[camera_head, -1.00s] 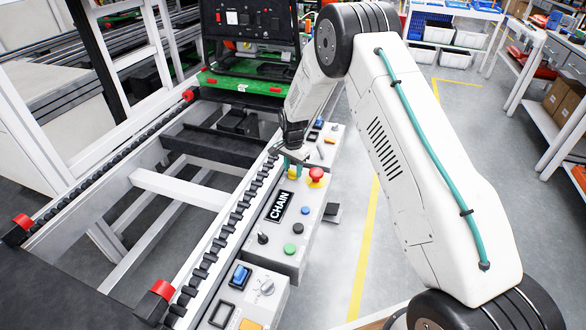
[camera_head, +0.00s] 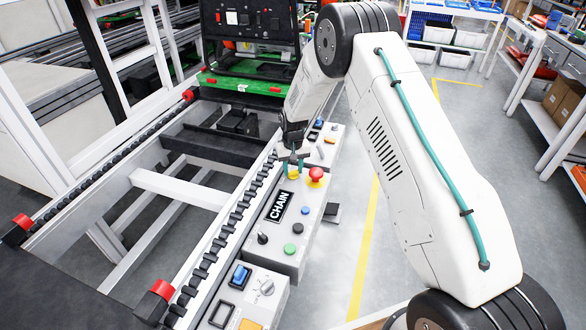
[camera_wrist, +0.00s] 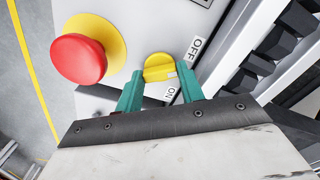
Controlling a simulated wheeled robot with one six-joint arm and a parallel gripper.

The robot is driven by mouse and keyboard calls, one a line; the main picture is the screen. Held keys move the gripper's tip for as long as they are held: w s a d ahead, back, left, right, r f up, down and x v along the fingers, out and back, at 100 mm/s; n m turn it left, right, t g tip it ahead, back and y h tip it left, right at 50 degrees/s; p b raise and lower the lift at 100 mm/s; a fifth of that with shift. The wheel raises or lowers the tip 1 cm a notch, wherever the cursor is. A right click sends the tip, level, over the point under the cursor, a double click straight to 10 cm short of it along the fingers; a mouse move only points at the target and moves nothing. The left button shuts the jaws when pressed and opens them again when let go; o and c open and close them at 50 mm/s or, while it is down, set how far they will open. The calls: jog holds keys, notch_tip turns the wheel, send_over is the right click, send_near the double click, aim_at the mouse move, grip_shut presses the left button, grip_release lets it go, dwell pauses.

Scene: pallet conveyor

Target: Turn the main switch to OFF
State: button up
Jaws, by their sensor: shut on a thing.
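The main switch is a yellow rotary knob (camera_wrist: 160,67) on a grey control box (camera_head: 277,242). In the wrist view a white OFF label (camera_wrist: 196,48) is at its upper right and a white ON label (camera_wrist: 171,93) at its lower right. A small pale mark on the knob's right edge lies between the two labels. My gripper (camera_wrist: 160,82) is shut on the knob, with one teal finger on each side of its lower part. In the head view my gripper (camera_head: 293,168) is at the box's far end, and the knob is partly hidden.
A red emergency button (camera_wrist: 78,58) on a yellow base sits close to the left of the knob in the wrist view. The CHAIN label (camera_head: 279,206) and several small buttons are nearer on the box. Conveyor rollers (camera_head: 225,235) run along the box's left side.

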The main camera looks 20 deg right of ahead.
aim_at(293, 171)
jog(key=shift+w+r+n, duration=0.1)
jog(key=shift+n, duration=0.9)
jog(key=o, duration=1)
jog(key=shift+a, duration=0.1)
notch_tip(293, 171, up, 8)
jog(key=shift+f, duration=0.15)
